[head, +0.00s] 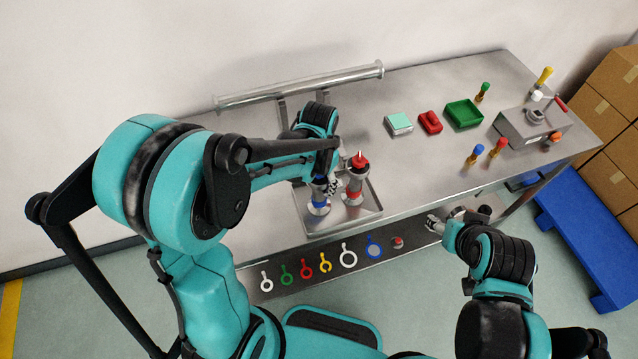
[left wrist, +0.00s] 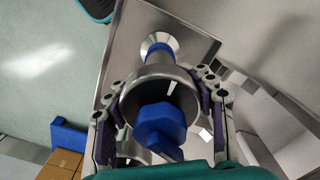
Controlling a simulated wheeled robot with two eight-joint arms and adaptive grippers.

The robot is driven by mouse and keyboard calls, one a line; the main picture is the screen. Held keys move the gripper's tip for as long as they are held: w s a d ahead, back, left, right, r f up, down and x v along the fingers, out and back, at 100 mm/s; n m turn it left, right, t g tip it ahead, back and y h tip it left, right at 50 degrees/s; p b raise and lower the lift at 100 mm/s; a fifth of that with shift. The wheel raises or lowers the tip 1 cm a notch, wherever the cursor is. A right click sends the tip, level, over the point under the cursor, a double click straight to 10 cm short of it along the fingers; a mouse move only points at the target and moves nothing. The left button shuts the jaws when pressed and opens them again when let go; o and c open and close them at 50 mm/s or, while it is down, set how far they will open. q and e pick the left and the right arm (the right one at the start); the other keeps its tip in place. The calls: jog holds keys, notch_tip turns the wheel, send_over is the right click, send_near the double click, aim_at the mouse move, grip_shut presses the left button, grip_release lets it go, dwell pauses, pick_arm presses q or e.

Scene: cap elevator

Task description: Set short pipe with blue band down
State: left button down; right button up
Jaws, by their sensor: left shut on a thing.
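The short pipe with blue band (head: 319,197) stands upright over the left part of a shallow metal tray (head: 345,231). A blue plug-like piece (left wrist: 160,124) shows in its open top in the left wrist view. My left gripper (left wrist: 162,88) is shut around the pipe, one finger on each side. The pipe's flared foot (left wrist: 160,42) shows against the tray; I cannot tell whether it touches. A red-topped pipe (head: 355,186) stands upright beside it on the right. My right gripper (head: 459,217) is by the table's front edge; its jaw state is unclear.
Right of the tray are a mint-topped box (head: 399,124), a red piece (head: 430,123), a green bin (head: 464,115) and a grey fixture (head: 530,128). A long metal pipe (head: 300,86) lies at the back. Coloured ring tools (head: 325,262) line the front ledge.

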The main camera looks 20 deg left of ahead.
pick_arm(q)
jog(key=shift+s, duration=0.1)
jog(key=shift+f, duration=0.15)
jog(key=c, duration=0.6)
grip_release()
jog(key=shift+o, duration=0.2)
